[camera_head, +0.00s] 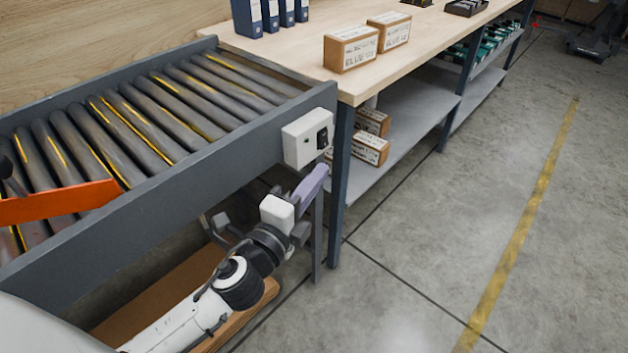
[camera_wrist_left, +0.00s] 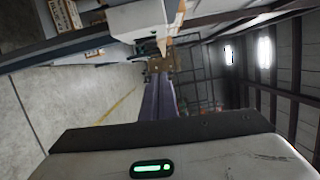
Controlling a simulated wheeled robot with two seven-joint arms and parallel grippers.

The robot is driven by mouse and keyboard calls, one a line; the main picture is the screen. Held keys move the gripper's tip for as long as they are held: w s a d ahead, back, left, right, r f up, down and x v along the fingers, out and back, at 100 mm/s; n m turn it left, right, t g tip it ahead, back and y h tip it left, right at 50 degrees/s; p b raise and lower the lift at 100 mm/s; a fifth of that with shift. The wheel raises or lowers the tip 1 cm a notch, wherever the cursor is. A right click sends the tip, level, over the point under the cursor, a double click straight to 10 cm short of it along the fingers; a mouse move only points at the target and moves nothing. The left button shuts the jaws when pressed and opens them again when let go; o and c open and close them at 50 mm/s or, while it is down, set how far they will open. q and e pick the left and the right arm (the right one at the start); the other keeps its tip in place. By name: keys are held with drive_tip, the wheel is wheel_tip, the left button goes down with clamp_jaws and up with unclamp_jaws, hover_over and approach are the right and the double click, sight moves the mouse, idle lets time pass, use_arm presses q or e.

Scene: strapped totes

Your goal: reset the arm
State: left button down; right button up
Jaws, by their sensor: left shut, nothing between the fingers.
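My left arm comes in from the bottom left of the head view. My left gripper (camera_head: 310,187) is shut and empty, with its grey-purple fingers beside the conveyor's end, below the switch box. In the left wrist view the shut fingers (camera_wrist_left: 158,98) point away from the camera with nothing between them. My right gripper is not in view.
A roller conveyor (camera_head: 150,190) with a grey frame bears a switch box (camera_head: 306,138). An orange piece (camera_head: 60,203) lies over its left rollers. A wooden bench (camera_head: 300,50) holds boxes (camera_head: 350,48) and blue binders (camera_head: 270,14). The floor right of it is clear.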

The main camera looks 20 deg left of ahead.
use_arm(q)
drive_tip(key=shift+s, duration=0.5)
drive_tip(key=s+d+f+n+g+p, duration=0.2)
drive_tip(key=s+f+n+g, duration=0.7)
drive_tip(key=s+f+n, duration=0.8)
drive_tip(key=s+f, duration=0.4)
drive_tip(key=f, duration=0.3)
drive_tip(key=shift+s+d+n+g+h, duration=0.25)
drive_tip(key=shift+n+g+h, duration=0.05)
